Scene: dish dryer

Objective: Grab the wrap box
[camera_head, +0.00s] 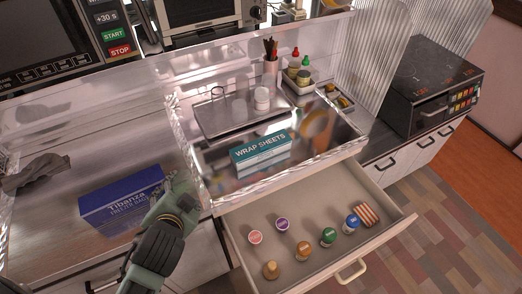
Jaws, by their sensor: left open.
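The wrap box, a teal and white box labelled "WRAP SHEETS" (262,155), stands in the middle of the camera_head view, on the counter at the front of the sink area, behind the open drawer. My left gripper (183,190) reaches up from the lower left. It is open, to the left of and nearer than the wrap box, apart from it. Its fingers are partly hidden by its own wrist. My right gripper is not in view.
A blue freezer-bag box (122,200) lies on the counter close left of my gripper. An open drawer (240,268) with several small jars juts out below. A tray (238,115) sits behind the wrap box. A microwave (45,45) stands at the back left.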

